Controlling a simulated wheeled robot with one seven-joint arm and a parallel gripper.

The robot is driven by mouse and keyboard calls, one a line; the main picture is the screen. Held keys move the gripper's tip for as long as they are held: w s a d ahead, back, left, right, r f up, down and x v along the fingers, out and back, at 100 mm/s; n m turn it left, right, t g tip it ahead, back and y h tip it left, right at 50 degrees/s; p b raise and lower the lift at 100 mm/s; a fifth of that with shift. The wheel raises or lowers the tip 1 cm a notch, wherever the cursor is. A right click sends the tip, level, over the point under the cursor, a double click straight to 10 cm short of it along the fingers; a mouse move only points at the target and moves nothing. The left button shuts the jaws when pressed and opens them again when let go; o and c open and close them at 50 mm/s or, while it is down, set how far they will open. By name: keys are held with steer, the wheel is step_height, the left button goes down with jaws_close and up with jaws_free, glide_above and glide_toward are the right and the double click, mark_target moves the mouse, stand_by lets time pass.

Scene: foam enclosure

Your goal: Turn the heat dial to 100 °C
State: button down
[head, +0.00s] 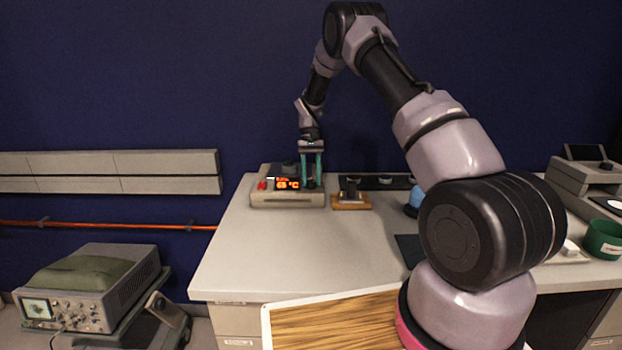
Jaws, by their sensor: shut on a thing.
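The heating device (270,198) is a low beige box near the back left of the bench. Its lit orange display (288,184) shows a two-digit figure with °C; it looks like 68, but the digits are small. A red part sits left of the display. My gripper (312,186) points straight down at the device's right end, with its two teal fingers around the heat dial (309,183). It is shut on the dial, which is mostly hidden between the fingers. The dial's marks cannot be read.
A small wooden block with a dark top (351,201) stands just right of the device. A dark strip (385,182) lies behind it, and a blue object (413,198) is farther right. The bench (260,250) is clear in front of the device.

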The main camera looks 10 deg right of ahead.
steer(key=shift+m, duration=0.5)
steer(key=shift+c, duration=2.3)
jaws_free()
